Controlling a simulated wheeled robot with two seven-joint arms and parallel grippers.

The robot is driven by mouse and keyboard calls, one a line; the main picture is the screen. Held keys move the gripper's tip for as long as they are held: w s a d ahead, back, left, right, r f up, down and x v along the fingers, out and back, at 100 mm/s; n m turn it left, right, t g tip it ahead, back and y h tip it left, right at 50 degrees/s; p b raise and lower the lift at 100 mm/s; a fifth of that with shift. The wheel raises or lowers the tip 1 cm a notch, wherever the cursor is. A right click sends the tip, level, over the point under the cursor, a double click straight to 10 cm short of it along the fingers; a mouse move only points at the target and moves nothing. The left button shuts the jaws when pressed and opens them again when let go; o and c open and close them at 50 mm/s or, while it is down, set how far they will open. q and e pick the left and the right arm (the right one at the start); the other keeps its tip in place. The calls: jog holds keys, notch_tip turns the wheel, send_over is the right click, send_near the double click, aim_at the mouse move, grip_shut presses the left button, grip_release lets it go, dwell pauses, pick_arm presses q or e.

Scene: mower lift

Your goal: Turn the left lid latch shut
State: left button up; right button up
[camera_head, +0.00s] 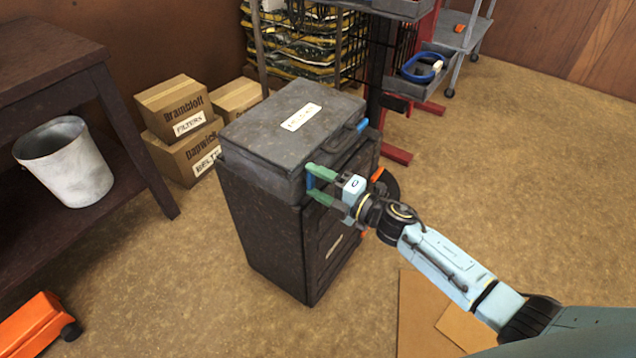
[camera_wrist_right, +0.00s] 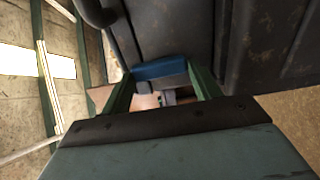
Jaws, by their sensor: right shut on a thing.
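A dark grey cabinet (camera_head: 268,235) stands on the floor with its lid (camera_head: 290,120) down on top. The left lid latch (camera_head: 309,181) is a small blue piece at the lid's near front corner. My right gripper (camera_head: 312,180) is at that corner, its green fingers shut on the latch, one on each side. In the right wrist view the blue latch (camera_wrist_right: 160,69) lies between the fingertips. The fingers partly hide it, and I cannot tell how far it is turned. A second blue latch (camera_head: 362,125) shows at the lid's right end. My left gripper is out of view.
A handle (camera_head: 347,137) is on the lid's front between the latches. Cardboard boxes (camera_head: 180,150) stand behind the cabinet to the left. A dark table (camera_head: 60,60) with a bucket (camera_head: 64,165) is at left. Open floor (camera_head: 520,190) lies to the right.

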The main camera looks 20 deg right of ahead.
dwell(0.3)
jog(key=o, duration=1)
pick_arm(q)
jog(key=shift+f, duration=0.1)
pick_arm(e)
jog(key=shift+s+d, duration=0.25)
jog(key=shift+s, duration=0.05)
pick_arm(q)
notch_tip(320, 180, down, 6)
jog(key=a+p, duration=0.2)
pick_arm(e)
jog(key=v, duration=1.2)
jog(key=shift+s+d, duration=0.25)
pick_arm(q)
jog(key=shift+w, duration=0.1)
